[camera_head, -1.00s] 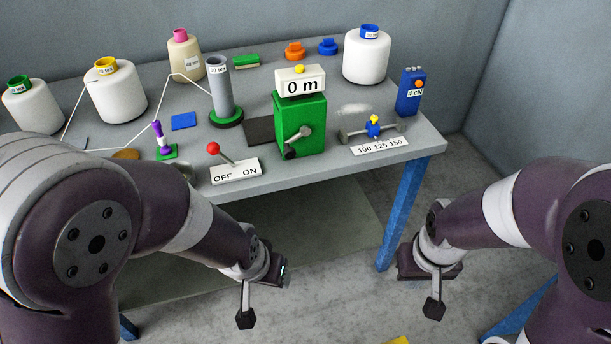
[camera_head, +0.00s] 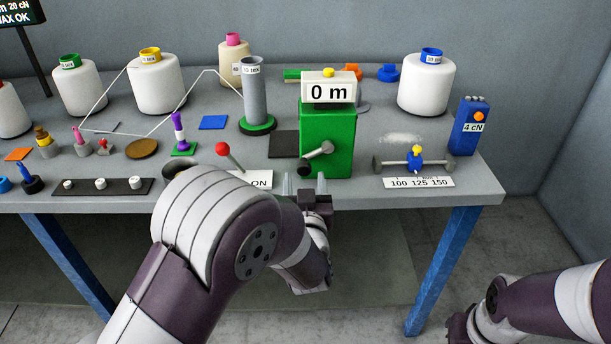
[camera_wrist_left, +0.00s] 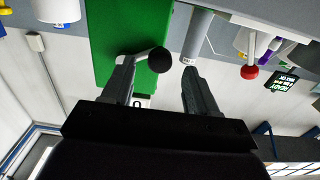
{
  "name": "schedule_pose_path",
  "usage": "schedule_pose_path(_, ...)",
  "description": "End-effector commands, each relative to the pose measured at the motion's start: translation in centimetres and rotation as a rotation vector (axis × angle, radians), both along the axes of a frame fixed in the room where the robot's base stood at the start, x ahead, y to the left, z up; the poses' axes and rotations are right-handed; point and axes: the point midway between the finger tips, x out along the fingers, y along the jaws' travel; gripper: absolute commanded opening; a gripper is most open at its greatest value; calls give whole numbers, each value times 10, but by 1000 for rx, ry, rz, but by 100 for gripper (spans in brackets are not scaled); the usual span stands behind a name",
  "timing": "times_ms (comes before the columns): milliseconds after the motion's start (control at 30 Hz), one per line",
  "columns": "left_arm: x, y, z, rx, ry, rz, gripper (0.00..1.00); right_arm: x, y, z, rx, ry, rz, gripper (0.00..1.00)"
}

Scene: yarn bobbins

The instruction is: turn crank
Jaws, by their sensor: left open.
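The green counter box (camera_head: 328,130) stands on the table with a "0 m" display (camera_head: 329,91) on top. Its crank (camera_head: 318,151) is a metal arm on the front face, slanting down left to a black knob (camera_head: 304,169). My left gripper (camera_head: 304,184) is open and empty at the table's front edge, just below the knob in the picture. In the left wrist view the knob (camera_wrist_left: 159,60) shows between the two spread fingertips (camera_wrist_left: 158,66), with no clear contact. My right gripper (camera_head: 461,325) is low at the right, partly out of frame; its jaws are unclear.
A red-knobbed lever (camera_head: 223,150) with an OFF/ON plate is left of the box, partly behind my left arm. A blue slider (camera_head: 415,160) on a rail is to the right, near a blue "4 cN" block (camera_head: 469,126). A grey tube (camera_head: 256,92) stands behind left.

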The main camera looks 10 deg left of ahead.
Motion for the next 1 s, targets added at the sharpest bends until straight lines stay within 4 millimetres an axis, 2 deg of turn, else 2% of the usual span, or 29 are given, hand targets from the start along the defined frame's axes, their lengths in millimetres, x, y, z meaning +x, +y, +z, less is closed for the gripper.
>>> schedule_pose_path(100, 19, 6, -1, 0, 0, 1, 58, 0, 0, -2, 0, 0, 0, 0)
schedule_pose_path(200, 28, 8, -1, 0, 1, 0, 58, 0, 0, -3, 0, 0, 0, 0)
schedule_pose_path(533, 32, 9, 0, 0, 1, -2, 58, 0, 0, -3, 0, 0, 0, 0)
schedule_pose_path(700, 31, 9, 0, 0, 1, -2, 3, 0, 0, -3, 0, 0, 0, 0)
schedule_pose_path(733, 31, 9, 0, 0, 1, -2, 0, 0, 0, -3, 0, 0, 0, 0)
schedule_pose_path(1000, 35, 9, 2, 18, 7, -1, 0, 0, 0, 0, 0, 0, 0, 0)
